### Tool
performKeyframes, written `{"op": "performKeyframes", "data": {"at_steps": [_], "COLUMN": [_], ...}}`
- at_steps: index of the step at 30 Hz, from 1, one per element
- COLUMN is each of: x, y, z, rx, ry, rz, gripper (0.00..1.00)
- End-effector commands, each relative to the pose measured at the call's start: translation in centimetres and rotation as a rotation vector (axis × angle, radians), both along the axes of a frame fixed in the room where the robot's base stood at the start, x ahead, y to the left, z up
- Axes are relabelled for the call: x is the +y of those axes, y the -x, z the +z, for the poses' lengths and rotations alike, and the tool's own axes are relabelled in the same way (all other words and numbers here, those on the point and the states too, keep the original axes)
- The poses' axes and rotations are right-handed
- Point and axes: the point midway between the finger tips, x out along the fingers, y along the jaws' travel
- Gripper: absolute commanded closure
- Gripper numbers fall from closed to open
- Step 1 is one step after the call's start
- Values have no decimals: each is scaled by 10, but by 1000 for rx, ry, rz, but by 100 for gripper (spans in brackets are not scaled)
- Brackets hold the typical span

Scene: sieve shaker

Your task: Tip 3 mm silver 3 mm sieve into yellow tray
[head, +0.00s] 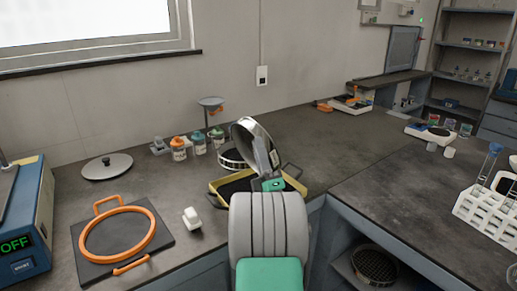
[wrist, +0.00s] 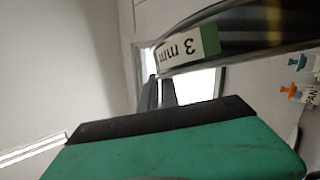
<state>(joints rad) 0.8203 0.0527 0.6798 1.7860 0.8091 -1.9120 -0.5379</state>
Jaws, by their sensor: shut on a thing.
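The silver 3 mm sieve (head: 257,145) is tipped steeply, nearly on edge, above the yellow tray (head: 293,184). Its rim with the "3 mm" label (wrist: 183,50) fills the upper part of the wrist view, upside down. My gripper (head: 273,184) is shut on the sieve's side, at its lower right in the head view. The tray stands on the bench with dark material inside; my arm hides its front part. I cannot tell whether anything is still in the sieve.
Another round silver sieve or pan (head: 232,159) stands just behind the tray. Several small jars (head: 199,143) and a funnel stand (head: 211,104) are behind it to the left. A white block (head: 192,218) and an orange ring on a dark plate (head: 118,235) lie left.

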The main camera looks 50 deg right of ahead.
Motion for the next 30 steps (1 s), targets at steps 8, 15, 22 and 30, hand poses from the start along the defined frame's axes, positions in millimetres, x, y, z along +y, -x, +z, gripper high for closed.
{"op": "performKeyframes", "data": {"at_steps": [8, 15, 22, 30], "x": [-13, -44, -51, -64], "y": [3, 10, 11, 14], "z": [11, 22, 18, 25], "rx": [-23, -67, -78, -98], "ry": [-89, -294, -343, -428], "rz": [0, 0, 1, 0], "gripper": [100, 100, 100, 100]}}
